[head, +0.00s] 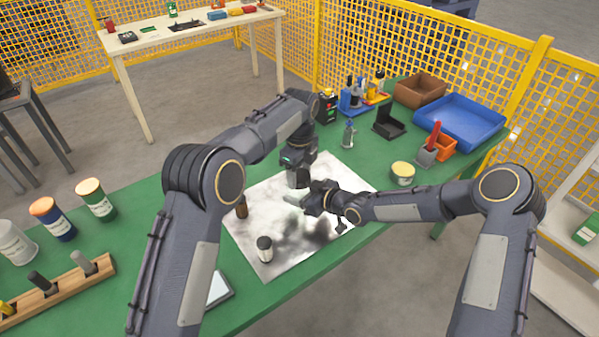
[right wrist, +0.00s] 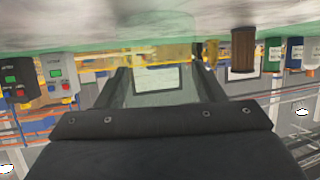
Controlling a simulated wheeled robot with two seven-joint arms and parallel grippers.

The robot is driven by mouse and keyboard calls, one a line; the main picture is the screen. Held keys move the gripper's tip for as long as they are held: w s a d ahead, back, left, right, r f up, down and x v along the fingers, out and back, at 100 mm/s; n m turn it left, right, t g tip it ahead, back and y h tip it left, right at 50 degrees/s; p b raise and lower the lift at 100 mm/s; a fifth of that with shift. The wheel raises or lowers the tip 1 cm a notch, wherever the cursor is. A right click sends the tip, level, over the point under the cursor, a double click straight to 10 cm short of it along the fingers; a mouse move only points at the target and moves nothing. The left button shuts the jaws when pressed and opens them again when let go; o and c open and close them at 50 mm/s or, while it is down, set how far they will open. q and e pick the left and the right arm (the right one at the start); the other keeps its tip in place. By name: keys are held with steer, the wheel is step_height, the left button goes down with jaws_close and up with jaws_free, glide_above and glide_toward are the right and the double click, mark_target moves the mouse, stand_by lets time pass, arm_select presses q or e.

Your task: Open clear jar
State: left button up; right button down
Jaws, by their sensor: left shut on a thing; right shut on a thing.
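The clear jar (right wrist: 152,92) is see-through with a pale label, between the two fingers of my right gripper (right wrist: 160,88) in the right wrist view. In the head view a small pale-green part of the jar (head: 293,199) shows at the tip of my right gripper (head: 307,201), over the white mat (head: 262,190). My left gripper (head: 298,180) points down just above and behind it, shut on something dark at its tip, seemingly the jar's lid. The arms hide most of the jar, so I cannot tell whether lid and jar touch.
A brown bottle (head: 241,207) and a black-capped jar (head: 264,249) stand on the mat's left part. A yellow-lidded tin (head: 402,173) stands to the right. A blue tray (head: 462,120) and a brown bin (head: 420,90) are at the back right. A tablet (head: 219,289) lies in front.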

arm_select(q)
steer(key=n, duration=0.8)
steer(key=shift+n, duration=0.3)
steer(key=o, duration=1.1)
steer(key=shift+r, duration=0.1)
